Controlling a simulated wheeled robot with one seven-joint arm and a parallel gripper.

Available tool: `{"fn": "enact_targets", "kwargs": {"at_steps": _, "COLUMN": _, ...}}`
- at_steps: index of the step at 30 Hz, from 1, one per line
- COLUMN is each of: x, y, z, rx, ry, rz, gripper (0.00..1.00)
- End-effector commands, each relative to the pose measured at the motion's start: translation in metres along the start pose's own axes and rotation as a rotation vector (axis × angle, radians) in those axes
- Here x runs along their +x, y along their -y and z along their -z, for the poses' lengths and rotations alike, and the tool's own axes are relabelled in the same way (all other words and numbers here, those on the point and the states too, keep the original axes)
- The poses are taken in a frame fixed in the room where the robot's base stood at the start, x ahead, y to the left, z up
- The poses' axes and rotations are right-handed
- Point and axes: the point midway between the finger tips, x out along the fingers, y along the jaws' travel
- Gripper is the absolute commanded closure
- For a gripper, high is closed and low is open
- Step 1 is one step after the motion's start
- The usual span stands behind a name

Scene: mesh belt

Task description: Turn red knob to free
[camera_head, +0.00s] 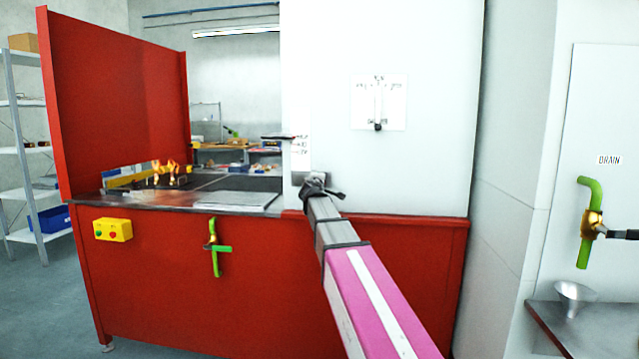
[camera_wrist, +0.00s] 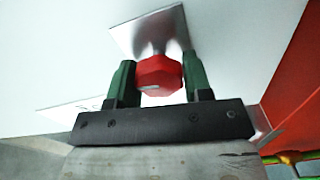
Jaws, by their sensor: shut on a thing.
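The red knob (camera_wrist: 158,76) sits on a metal plate (camera_wrist: 150,32) on the white panel in the wrist view. My gripper (camera_wrist: 160,80) has its two green fingers on either side of the knob, shut on it. In the head view my arm reaches to the white cabinet's lower left edge, where my gripper (camera_head: 314,184) is partly seen. The knob itself is hidden there behind my arm. A label with small print (camera_head: 301,145) is on the panel just above; its words are too small to read.
A panel with a black lever (camera_head: 378,126) is on the white cabinet (camera_head: 430,60). A yellow button box (camera_head: 113,230) and a green-handled valve (camera_head: 216,248) are on the red front. At right are a green drain valve (camera_head: 588,222) and a funnel (camera_head: 573,298).

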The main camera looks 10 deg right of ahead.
Motion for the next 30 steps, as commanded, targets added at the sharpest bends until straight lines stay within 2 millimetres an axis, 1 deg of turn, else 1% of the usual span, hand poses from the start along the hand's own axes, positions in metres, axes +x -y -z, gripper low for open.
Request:
{"fn": "enact_targets", "kwargs": {"at_steps": 3, "x": -0.0004, "y": 0.0008, "z": 0.0, "rx": -0.064, "ry": 0.0, "rz": 0.001, "gripper": 0.78}}
{"fn": "enact_targets", "kwargs": {"at_steps": 10, "x": -0.0004, "y": 0.0012, "z": 0.0, "rx": -0.144, "ry": 0.0, "rz": 0.001, "gripper": 0.78}}
{"fn": "enact_targets", "kwargs": {"at_steps": 27, "x": -0.0005, "y": 0.0015, "z": -0.0001, "rx": -0.172, "ry": 0.0, "rz": 0.001, "gripper": 0.78}}
{"fn": "enact_targets", "kwargs": {"at_steps": 28, "x": -0.0006, "y": 0.0015, "z": -0.0001, "rx": -0.172, "ry": 0.0, "rz": 0.001, "gripper": 0.45}}
{"fn": "enact_targets", "kwargs": {"at_steps": 29, "x": -0.0005, "y": 0.0015, "z": -0.0001, "rx": -0.172, "ry": 0.0, "rz": 0.001, "gripper": 0.35}}
{"fn": "enact_targets", "kwargs": {"at_steps": 30, "x": -0.0005, "y": 0.0014, "z": -0.0001, "rx": -0.171, "ry": 0.0, "rz": 0.001, "gripper": 0.29}}
